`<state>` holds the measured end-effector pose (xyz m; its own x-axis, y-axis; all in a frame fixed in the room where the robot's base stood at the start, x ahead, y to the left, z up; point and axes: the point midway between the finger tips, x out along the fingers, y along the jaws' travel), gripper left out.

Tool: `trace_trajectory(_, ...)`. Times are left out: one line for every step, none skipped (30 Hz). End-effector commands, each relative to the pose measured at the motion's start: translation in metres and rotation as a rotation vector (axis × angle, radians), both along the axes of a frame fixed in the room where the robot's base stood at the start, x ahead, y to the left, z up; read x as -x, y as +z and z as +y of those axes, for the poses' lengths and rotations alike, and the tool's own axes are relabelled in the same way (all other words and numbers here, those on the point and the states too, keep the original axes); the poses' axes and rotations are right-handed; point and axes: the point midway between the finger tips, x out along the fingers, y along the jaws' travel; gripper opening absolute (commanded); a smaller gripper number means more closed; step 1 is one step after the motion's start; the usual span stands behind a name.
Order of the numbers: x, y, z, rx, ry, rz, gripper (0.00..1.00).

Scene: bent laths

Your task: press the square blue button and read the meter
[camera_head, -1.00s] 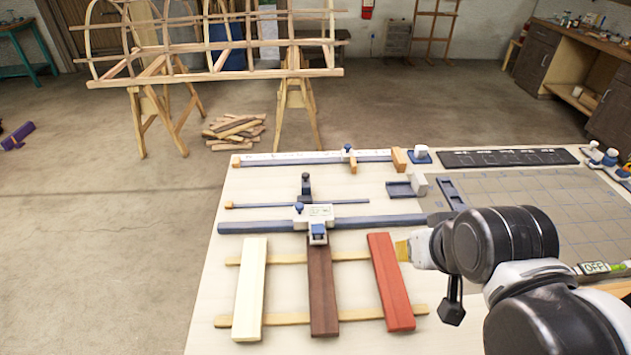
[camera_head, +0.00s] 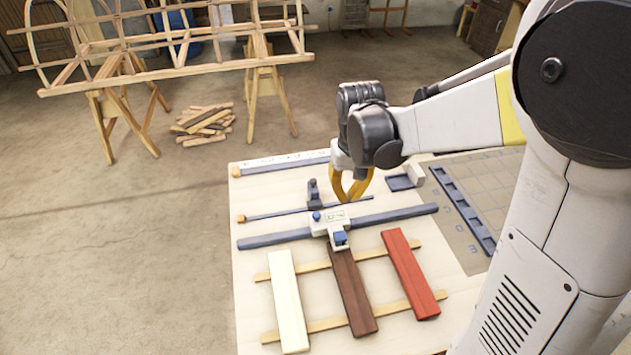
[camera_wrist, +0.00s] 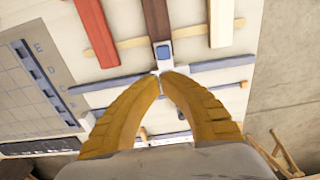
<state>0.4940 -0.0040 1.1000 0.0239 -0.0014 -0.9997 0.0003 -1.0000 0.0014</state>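The white meter block (camera_head: 327,222) sits on a long blue-grey rail and has a small display with greenish marks, too small to read. The square blue button (camera_head: 340,238) is on its near end, by the dark brown lath (camera_head: 352,292). In the wrist view the square blue button (camera_wrist: 164,53) shows just beyond my fingertips. My gripper (camera_head: 346,200) has yellow fingers pointing down, with the tips together at the meter's far side. In the wrist view my gripper (camera_wrist: 160,76) hides most of the meter. I see nothing held between the fingers.
A cream lath (camera_head: 288,300) and a red lath (camera_head: 410,273) flank the brown one on two thin wooden strips. A small dark upright post (camera_head: 313,190) stands behind the meter. A blue-grey lettered strip (camera_head: 463,212) lies at right.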

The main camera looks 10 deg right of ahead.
Motion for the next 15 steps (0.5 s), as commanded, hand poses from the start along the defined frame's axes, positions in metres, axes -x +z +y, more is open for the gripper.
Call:
trace_trajectory(-0.0023,-0.0009,-0.0003,0.0,0.0,0.011,0.0)
trace_trajectory(-0.0031,-0.0022,-0.0004,0.0,0.0,0.016,0.0)
trace_trajectory(-0.0039,-0.0038,-0.0004,0.0,0.0,0.021,0.0)
trace_trajectory(-0.0041,-0.0046,-0.0004,0.0,0.0,0.023,0.0)
trace_trajectory(-0.0041,-0.0052,-0.0004,0.0,0.0,0.025,0.0)
trace_trajectory(-0.0041,-0.0057,-0.0005,0.0,0.0,0.027,0.0)
trace_trajectory(-0.004,-0.006,-0.0005,0.0,0.0,0.027,0.0)
trace_trajectory(-0.004,-0.0061,-0.0004,0.0,0.0,0.027,0.0)
trace_trajectory(-0.0039,-0.0061,-0.0004,0.0,0.0,0.027,0.0)
trace_trajectory(-0.0039,-0.0061,-0.0004,0.0,0.0,0.027,0.0)
trace_trajectory(-0.0039,-0.0061,-0.0004,0.0,0.0,0.026,0.0)
trace_trajectory(-0.004,-0.006,-0.0004,0.0,0.0,0.026,0.0)
trace_trajectory(-0.004,-0.006,-0.0004,0.0,0.0,0.026,0.0)
trace_trajectory(-0.004,-0.0061,-0.0004,0.0,0.0,0.026,0.0)
trace_trajectory(-0.0042,-0.0068,-0.0004,0.0,0.0,0.026,0.0)
